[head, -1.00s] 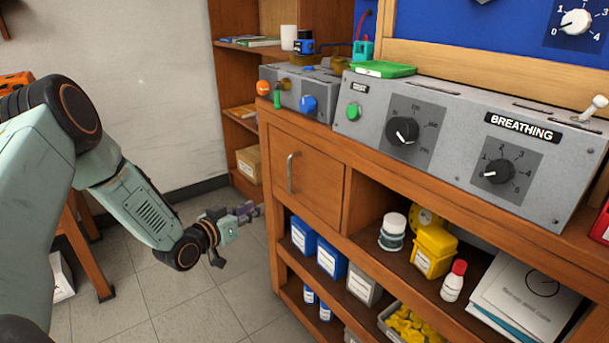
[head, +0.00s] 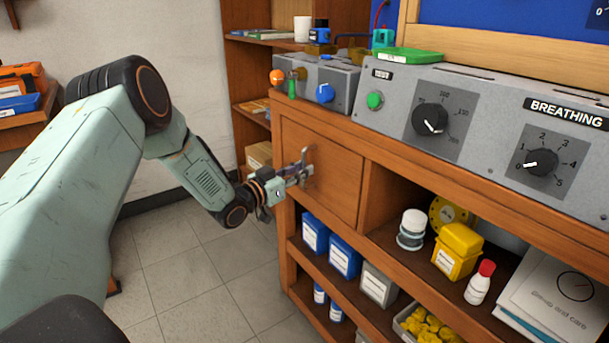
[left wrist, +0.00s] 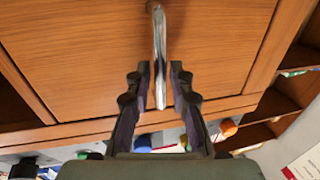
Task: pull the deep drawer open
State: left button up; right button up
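The deep drawer (head: 338,185) has a plain wooden front in the cabinet's upper left and sits closed, flush with the frame. My left gripper (head: 301,170) is at the handle. In the left wrist view the fingers (left wrist: 160,68) are open, one on each side of the handle, with a narrow gap on both sides. The drawer front (left wrist: 90,50) fills much of that view. My right gripper is in neither view.
The grey BREATHING panel (head: 490,130) and a smaller control box (head: 340,84) stand on the cabinet top. Open shelves beside and below the drawer hold a yellow box (head: 458,250), blue boxes (head: 344,257) and bottles. The tiled floor (head: 190,270) left of the cabinet is clear.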

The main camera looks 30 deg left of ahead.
pick_arm(q)
jog(key=shift+w+d, duration=0.15)
jog(key=shift+w, duration=0.65)
jog(key=shift+c, duration=0.2)
grip_shut()
